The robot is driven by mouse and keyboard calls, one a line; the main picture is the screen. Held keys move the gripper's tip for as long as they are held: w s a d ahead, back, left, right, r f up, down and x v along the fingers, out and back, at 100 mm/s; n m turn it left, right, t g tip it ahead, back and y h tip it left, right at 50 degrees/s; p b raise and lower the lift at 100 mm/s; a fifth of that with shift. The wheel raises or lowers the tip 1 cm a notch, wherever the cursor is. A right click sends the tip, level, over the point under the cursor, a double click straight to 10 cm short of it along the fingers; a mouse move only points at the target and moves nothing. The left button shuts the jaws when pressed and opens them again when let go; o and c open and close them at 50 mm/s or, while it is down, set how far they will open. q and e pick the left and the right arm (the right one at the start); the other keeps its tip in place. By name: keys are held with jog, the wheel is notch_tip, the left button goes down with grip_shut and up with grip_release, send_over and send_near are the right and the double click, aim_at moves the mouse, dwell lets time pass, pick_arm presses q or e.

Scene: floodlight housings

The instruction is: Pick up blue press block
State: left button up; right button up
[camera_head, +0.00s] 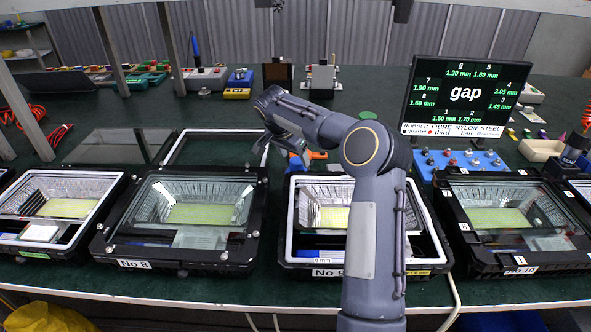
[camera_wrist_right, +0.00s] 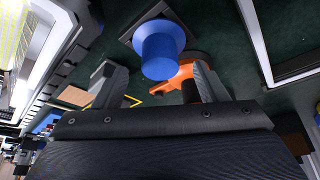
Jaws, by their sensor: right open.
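The blue press block (camera_wrist_right: 160,50) shows in the right wrist view as a blue round block with a wider flange, against a dark square base. My right gripper (camera_wrist_right: 156,84) is open, its two fingers apart with nothing between them. The block is just ahead of the fingers, near the gap between them, and seems apart from them. My left gripper is not in view.
An orange-and-black tool (camera_wrist_right: 172,80) lies close beside the block and the right finger. Floodlight housings (camera_head: 178,265) line the front of the green table.

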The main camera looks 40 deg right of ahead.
aim_at(296, 161)
jog(key=x, duration=0.4)
jog(key=shift+r, duration=0.1)
jog(key=c, duration=1.2)
